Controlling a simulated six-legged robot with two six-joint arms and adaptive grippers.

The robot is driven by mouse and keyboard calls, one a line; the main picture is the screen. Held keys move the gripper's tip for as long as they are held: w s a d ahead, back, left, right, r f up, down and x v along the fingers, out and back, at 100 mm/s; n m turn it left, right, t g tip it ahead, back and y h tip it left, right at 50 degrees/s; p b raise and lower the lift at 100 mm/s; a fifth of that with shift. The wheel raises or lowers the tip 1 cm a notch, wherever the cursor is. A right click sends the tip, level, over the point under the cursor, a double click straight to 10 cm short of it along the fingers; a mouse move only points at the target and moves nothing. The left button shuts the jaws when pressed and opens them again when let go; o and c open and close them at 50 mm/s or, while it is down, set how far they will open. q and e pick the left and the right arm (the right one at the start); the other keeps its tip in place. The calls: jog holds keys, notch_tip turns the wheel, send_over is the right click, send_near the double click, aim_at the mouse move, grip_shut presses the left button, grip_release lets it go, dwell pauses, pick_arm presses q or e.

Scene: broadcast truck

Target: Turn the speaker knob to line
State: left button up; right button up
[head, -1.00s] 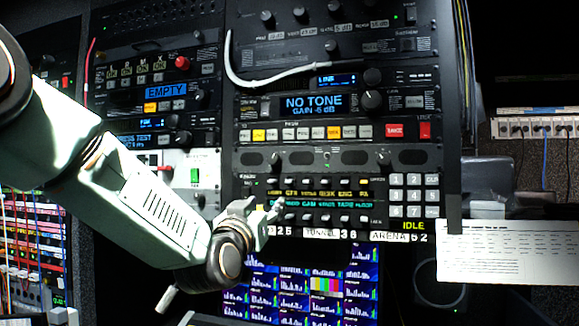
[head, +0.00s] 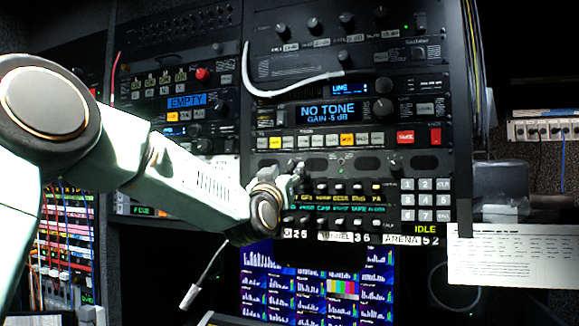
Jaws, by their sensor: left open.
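A black rack panel with dark oval grilles (head: 320,167) crosses the rack above the rows of small switches; it looks like the speaker panel. A small marked control with a green light (head: 342,161) sits at its middle. My left gripper (head: 298,174) is at the left end of this panel, open, its fingers pointing up and right. It hides that part of the panel, including any knob there. I cannot tell whether the fingers touch anything. The knob's pointer and the line mark are too small to read. My right gripper is not in view.
Above are a "NO TONE" display (head: 327,111), a large knob (head: 383,109), a "LINE" display (head: 351,89) and a loose white cable (head: 290,92). Below are small switches, a keypad (head: 426,200) and a monitor (head: 310,285). A paper sheet (head: 512,258) hangs at right.

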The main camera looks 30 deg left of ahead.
pick_arm(q)
jog(key=shift+w+r, duration=0.15)
jog(key=shift+r, duration=0.5)
jog(key=shift+w+a+f, duration=0.25)
jog(key=shift+w+a, duration=0.05)
jog(key=shift+a, duration=0.1)
jog(key=shift+w+f, duration=0.1)
jog(key=shift+w, duration=0.2)
jog(key=shift+c, duration=0.6)
jog(key=shift+s+d, duration=0.2)
jog(key=shift+d, duration=0.2)
jog(key=c, duration=0.3)
jog(key=shift+s+r, duration=0.2)
jog(key=shift+r, duration=0.05)
jog(key=shift+c, duration=0.9)
jog(key=shift+a, duration=0.3)
jog(key=c, duration=0.3)
jog(key=shift+d, duration=0.15)
grip_shut()
